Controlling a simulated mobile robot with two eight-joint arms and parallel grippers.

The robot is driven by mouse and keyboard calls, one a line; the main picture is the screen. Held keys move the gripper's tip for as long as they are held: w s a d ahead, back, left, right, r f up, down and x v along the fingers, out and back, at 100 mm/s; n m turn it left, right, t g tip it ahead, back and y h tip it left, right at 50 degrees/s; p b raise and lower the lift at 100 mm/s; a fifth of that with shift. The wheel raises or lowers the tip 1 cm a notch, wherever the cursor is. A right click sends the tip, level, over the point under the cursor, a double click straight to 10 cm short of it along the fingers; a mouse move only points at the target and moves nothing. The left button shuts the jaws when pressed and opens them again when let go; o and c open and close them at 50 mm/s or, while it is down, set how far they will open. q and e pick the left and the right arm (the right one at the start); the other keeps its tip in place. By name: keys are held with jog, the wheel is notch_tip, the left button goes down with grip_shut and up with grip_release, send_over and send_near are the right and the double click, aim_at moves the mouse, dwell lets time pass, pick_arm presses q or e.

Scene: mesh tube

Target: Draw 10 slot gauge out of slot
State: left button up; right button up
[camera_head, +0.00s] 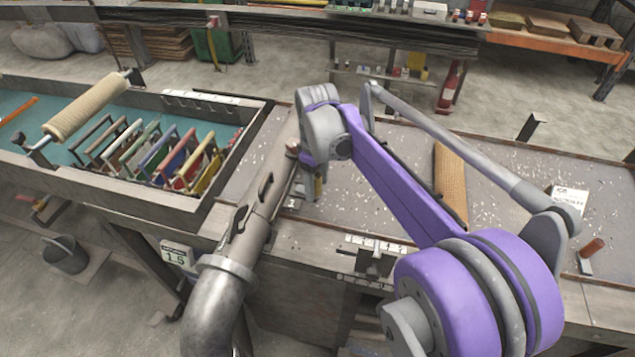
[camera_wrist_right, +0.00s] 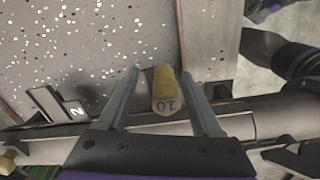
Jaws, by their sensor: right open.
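The slot gauge (camera_wrist_right: 163,90) has a yellowish body and a pale rounded end marked 10. In the right wrist view it stands between the two grey fingers of my right gripper (camera_wrist_right: 160,74), with a visible gap on both sides. The gripper is open around it and does not appear to touch it. How deep the gauge sits in its slot cannot be told. In the head view my right gripper (camera_head: 311,187) is low beside the long grey tube (camera_head: 262,190), mostly hidden by its own wrist. My left gripper is not in view.
A brown ribbed strip (camera_head: 450,185) lies on the speckled bench (camera_head: 400,150).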

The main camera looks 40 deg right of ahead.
jog(key=shift+r, duration=0.15)
notch_tip(320, 180, up, 11)
jog(key=shift+f+p, duration=0.2)
jog(key=shift+p, duration=0.1)
jog(key=shift+a+f, duration=0.1)
dwell(1.5)
